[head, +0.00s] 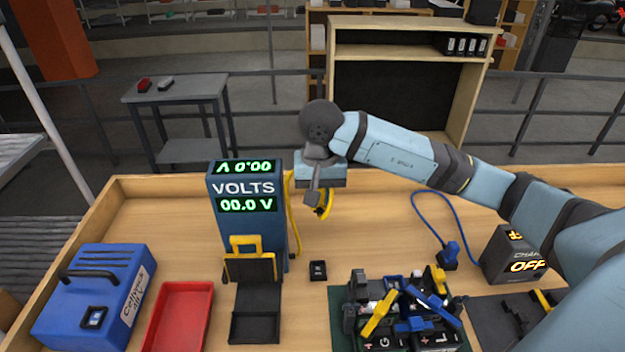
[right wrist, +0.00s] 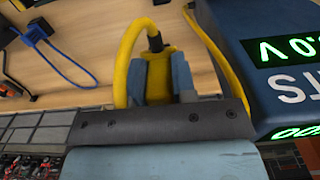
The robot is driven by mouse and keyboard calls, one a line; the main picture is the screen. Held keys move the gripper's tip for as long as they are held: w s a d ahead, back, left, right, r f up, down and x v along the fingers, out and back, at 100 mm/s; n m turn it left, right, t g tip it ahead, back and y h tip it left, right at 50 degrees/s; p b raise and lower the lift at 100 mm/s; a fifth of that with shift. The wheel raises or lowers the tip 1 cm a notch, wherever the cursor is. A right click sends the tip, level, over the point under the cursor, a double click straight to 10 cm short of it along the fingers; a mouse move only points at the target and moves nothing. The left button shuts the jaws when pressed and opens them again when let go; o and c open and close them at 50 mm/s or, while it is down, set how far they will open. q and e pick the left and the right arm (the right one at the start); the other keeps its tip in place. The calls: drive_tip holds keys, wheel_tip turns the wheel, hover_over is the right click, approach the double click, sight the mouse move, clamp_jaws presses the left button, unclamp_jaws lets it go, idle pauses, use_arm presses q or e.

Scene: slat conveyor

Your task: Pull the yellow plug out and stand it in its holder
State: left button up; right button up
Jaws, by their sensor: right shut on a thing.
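My right gripper (head: 317,200) is shut on the yellow plug (head: 325,206), just right of the blue voltmeter (head: 246,233). The plug appears clear of the table. In the right wrist view the plug (right wrist: 158,72) sits between the two blue-grey fingers, with a black collar and a yellow cable (right wrist: 131,50) looping from it. In the head view the yellow cable (head: 292,225) runs down along the voltmeter's right side. A small black block (head: 318,270) stands on the table below the gripper; I cannot tell whether it is the holder. My left gripper is out of view.
A board crowded with clamps and leads (head: 400,312) lies front right. A blue plug (head: 449,254) with its blue cable and a black charger box (head: 513,254) stand at right. A red tray (head: 178,318) and a blue case (head: 95,295) are at left. The table's back middle is mostly clear.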

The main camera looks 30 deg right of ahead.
drive_tip(key=shift+s+f, duration=0.25)
drive_tip(key=shift+f, duration=0.3)
wheel_tip(320, 180, down, 18)
drive_tip(key=b, duration=0.5)
drive_tip(key=shift+w+f+b, duration=0.1)
drive_tip(key=shift+f+b, duration=0.05)
drive_tip(key=shift+b, duration=0.25)
drive_tip(key=shift+f, duration=0.25)
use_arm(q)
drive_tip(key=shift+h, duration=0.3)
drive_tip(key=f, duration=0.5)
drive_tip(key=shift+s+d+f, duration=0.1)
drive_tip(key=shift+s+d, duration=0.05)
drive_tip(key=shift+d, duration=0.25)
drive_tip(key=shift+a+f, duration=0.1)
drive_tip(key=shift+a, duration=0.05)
use_arm(e)
drive_tip(key=shift+f, duration=0.15)
use_arm(q)
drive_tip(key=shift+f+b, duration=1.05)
drive_tip(key=shift+b, duration=0.15)
use_arm(e)
drive_tip(key=shift+f, duration=1.05)
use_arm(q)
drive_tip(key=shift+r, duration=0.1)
use_arm(e)
drive_tip(key=o, duration=1)
drive_tip(key=shift+r, duration=0.1)
